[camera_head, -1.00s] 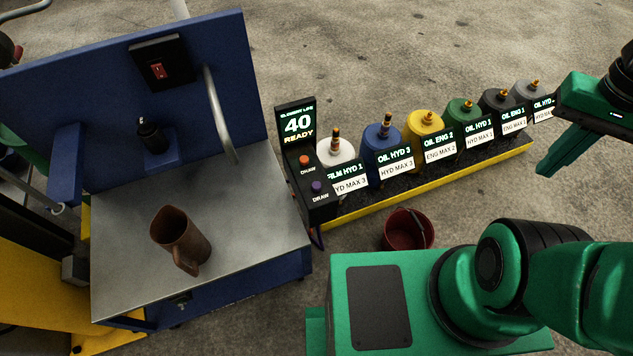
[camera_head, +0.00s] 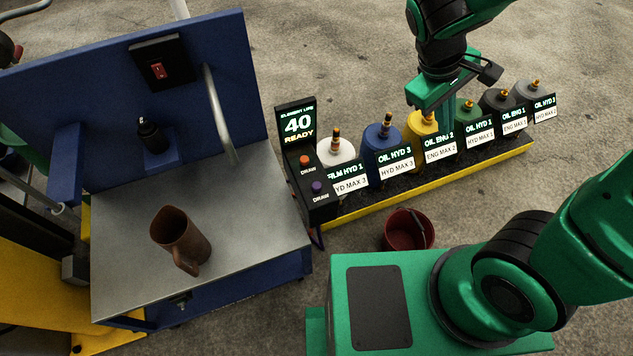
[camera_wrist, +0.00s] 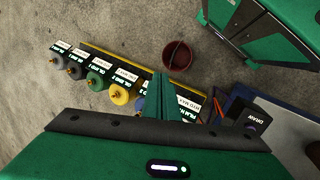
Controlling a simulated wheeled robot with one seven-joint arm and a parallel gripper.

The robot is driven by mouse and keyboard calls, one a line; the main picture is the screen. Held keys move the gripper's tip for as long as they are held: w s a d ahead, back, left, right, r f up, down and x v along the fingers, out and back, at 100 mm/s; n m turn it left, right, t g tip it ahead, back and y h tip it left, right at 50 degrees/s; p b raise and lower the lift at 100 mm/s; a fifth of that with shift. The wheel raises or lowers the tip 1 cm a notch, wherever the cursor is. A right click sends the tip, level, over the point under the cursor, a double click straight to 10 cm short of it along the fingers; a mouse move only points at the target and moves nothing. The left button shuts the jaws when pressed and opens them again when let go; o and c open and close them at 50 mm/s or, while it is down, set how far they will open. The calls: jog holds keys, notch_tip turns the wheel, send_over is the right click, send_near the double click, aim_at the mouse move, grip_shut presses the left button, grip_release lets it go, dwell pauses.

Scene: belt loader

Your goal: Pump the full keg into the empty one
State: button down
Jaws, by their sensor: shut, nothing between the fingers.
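Several kegs with brass necks stand in a row: white (camera_head: 337,151), blue (camera_head: 381,137), yellow (camera_head: 417,130), green (camera_head: 463,112), black (camera_head: 496,100) and grey (camera_head: 529,92). Their cards read film, oil, HYD or ENG with numbers. I cannot tell which keg is full or empty. A black control post (camera_head: 296,128) reads "40 READY" and has an orange and a purple draw button. My gripper (camera_head: 449,112) is shut and empty, pointing down and overlapping the row near the yellow and green kegs. In the wrist view its shut fingers (camera_wrist: 166,86) partly hide the blue keg.
A blue cart with a grey top (camera_head: 250,215) stands at left, carrying a brown jug (camera_head: 180,238), a small black bottle (camera_head: 152,136) and a red switch (camera_head: 158,71). A red bucket (camera_head: 408,229) sits on the floor before the yellow-edged keg rack (camera_head: 440,184). Open floor lies behind the row.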

jog(key=w+a+f+n+t+h, duration=0.1)
jog(key=a+f+n+t, duration=0.1)
jog(key=a+n, duration=0.35)
jog(key=w+a+f+n+t, duration=0.1)
jog(key=a+f+n, duration=0.1)
jog(key=a, duration=0.6)
jog(key=n+t, duration=0.4)
jog(key=n, duration=0.3)
send_over(314, 188)
notch_tip(314, 188, down, 4)
jog(key=shift+a+f, duration=0.1)
jog(key=shift+f, duration=0.05)
jog(key=shift+f, duration=4.4)
jog(key=shift+f, duration=0.1)
jog(key=shift+s+f, duration=0.1)
jog(key=shift+f, duration=0.2)
jog(key=shift+f, duration=0.45)
jog(key=shift+r, duration=0.9)
